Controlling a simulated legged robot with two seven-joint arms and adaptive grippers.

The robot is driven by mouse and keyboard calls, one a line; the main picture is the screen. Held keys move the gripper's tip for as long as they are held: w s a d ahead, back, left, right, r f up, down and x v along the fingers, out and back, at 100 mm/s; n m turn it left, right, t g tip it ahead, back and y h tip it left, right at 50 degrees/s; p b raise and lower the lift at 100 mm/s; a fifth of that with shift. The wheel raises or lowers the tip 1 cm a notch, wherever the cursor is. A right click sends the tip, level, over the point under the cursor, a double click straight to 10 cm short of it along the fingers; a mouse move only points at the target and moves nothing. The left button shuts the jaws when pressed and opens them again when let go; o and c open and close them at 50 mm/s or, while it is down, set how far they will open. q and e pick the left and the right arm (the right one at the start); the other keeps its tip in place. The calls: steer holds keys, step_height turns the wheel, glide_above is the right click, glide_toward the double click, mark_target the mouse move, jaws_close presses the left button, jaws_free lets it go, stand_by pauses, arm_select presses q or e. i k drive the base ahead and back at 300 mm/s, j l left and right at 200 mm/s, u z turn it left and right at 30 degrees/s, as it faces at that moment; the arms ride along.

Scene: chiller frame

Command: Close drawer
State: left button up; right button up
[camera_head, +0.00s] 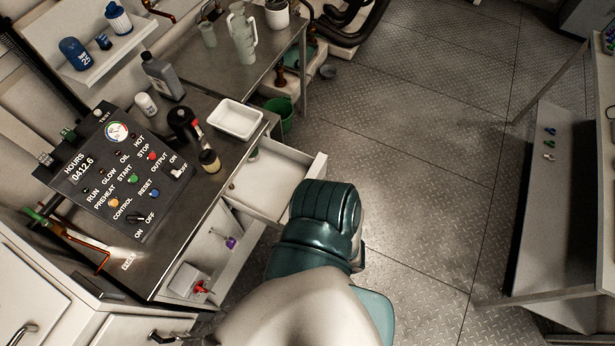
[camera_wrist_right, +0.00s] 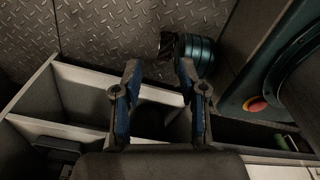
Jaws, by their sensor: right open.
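The drawer (camera_head: 265,182) under the metal counter is pulled out, its white box and front panel standing into the aisle. Its inside looks mostly empty in the head view. My teal and white arm (camera_head: 322,222) is just in front of the drawer and hides part of its near side. In the right wrist view my right gripper (camera_wrist_right: 158,70) is open, with two blue-lined fingers apart and nothing held. White panels (camera_wrist_right: 95,80), apparently of the drawer, lie beyond and between the fingers; I cannot tell whether they touch. My left gripper is not identifiable in either view.
The counter holds a control panel (camera_head: 120,175), a white tray (camera_head: 236,119), a grey bottle (camera_head: 162,77) and a small jar (camera_head: 209,161). A green bucket (camera_head: 281,113) stands behind the drawer. The plate floor (camera_head: 420,150) is clear to the right, up to a shelf unit.

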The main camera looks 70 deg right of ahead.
mark_target(264, 187)
steer(key=k+z, duration=0.15)
steer(key=z, duration=2.2)
